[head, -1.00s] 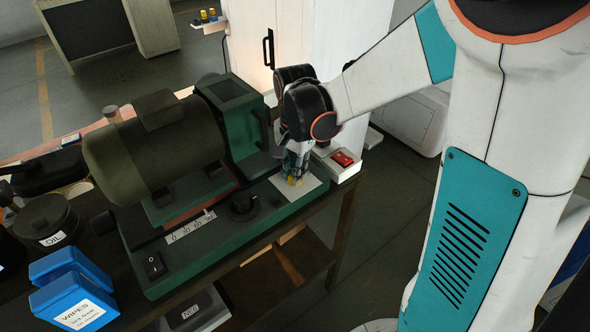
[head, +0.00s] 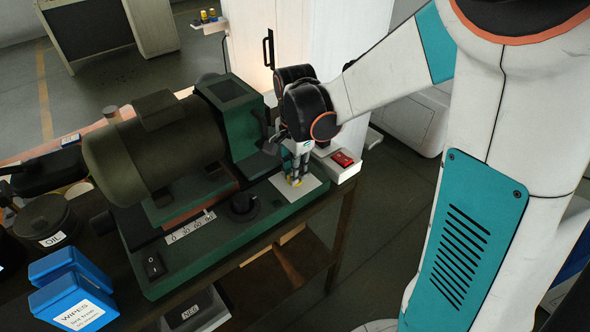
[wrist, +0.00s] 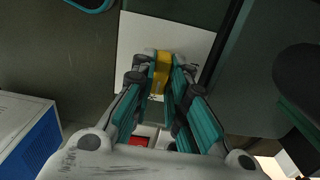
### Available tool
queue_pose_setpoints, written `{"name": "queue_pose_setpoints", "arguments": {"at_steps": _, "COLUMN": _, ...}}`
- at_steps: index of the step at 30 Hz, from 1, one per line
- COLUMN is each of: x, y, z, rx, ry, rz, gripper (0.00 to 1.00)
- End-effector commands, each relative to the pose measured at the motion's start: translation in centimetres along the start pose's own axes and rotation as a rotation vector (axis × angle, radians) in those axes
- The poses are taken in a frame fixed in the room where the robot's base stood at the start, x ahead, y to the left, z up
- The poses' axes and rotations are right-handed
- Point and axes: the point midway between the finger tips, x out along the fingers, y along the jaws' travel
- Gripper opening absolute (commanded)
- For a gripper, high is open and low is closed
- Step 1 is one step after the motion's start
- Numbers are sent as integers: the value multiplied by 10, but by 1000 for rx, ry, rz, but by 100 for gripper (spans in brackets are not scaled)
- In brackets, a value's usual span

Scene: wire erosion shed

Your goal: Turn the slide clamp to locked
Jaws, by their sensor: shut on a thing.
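The slide clamp shows as a yellow lever (wrist: 161,75) over a pale plate (wrist: 128,50) in the wrist view. My gripper (wrist: 162,72) is shut on the yellow lever, with a teal finger on either side of it. In the head view my gripper (head: 295,181) points down at the plate (head: 314,185) on the right end of the green machine base. The fingers hide most of the lever there. No locked or unlocked marking on the plate is readable.
The dark green machine (head: 150,150) stands left of my gripper, with a black knob (head: 242,205) and a rocker switch (head: 154,265) on its base. A box with a red switch (head: 342,159) sits close on the right. Blue wipes boxes (head: 72,300) are at front left.

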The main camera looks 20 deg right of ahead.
Motion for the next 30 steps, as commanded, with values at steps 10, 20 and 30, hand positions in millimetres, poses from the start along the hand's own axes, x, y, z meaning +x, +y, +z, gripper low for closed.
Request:
{"name": "queue_pose_setpoints", "arguments": {"at_steps": 10, "x": 0, "y": 0, "z": 0, "rx": 0, "ry": 0, "rz": 0, "gripper": 34}}
{"name": "queue_pose_setpoints", "arguments": {"at_steps": 20, "x": -19, "y": 0, "z": 0, "rx": 0, "ry": 0, "rz": 0, "gripper": 34}}
{"name": "queue_pose_setpoints", "arguments": {"at_steps": 30, "x": -84, "y": 0, "z": 0, "rx": 0, "ry": 0, "rz": 0, "gripper": 34}}
